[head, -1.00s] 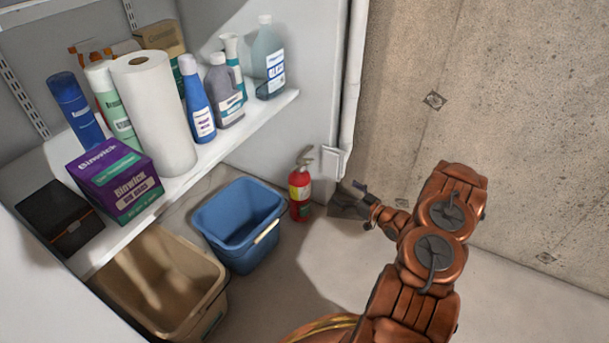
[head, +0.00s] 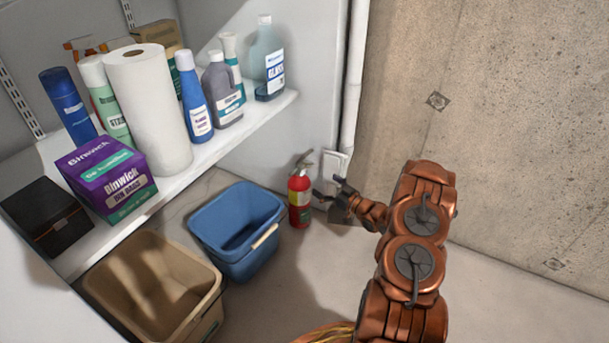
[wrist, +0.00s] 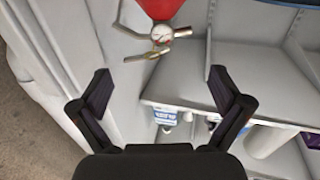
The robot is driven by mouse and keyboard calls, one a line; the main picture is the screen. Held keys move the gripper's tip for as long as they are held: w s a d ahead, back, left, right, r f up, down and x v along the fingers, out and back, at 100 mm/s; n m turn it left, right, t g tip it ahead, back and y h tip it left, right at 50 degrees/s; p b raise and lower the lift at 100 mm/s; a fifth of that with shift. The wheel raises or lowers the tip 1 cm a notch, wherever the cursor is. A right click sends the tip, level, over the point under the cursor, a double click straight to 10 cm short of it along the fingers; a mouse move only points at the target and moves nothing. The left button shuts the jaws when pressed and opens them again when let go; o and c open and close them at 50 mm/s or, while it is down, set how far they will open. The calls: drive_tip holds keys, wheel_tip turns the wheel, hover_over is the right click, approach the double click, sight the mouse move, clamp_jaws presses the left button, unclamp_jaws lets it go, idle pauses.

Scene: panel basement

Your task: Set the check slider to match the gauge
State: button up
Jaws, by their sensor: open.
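A red fire extinguisher (head: 300,198) stands on the floor by the wall corner in the head view. In the wrist view the extinguisher (wrist: 160,8) appears upside down at the top, with a round white gauge (wrist: 161,33) and metal handle levers (wrist: 148,54) at its neck. The gauge reading is too small to tell. My gripper (head: 328,190) is just right of the extinguisher in the head view, apart from it. In the wrist view my gripper (wrist: 158,85) is open with nothing between its fingers. I cannot make out a check slider in either view.
A pale plate (head: 336,164) is on the wall behind my gripper. A blue bin (head: 207,237) and a tan bin (head: 100,278) stand on the floor left of the extinguisher. A white shelf (head: 262,118) with bottles overhangs them. Bare concrete wall (head: 510,120) is on the right.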

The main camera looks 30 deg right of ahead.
drive_tip(key=shift+w, duration=0.1)
idle(0.6)
drive_tip(key=p+v, duration=0.4)
drive_tip(key=v, duration=0.6)
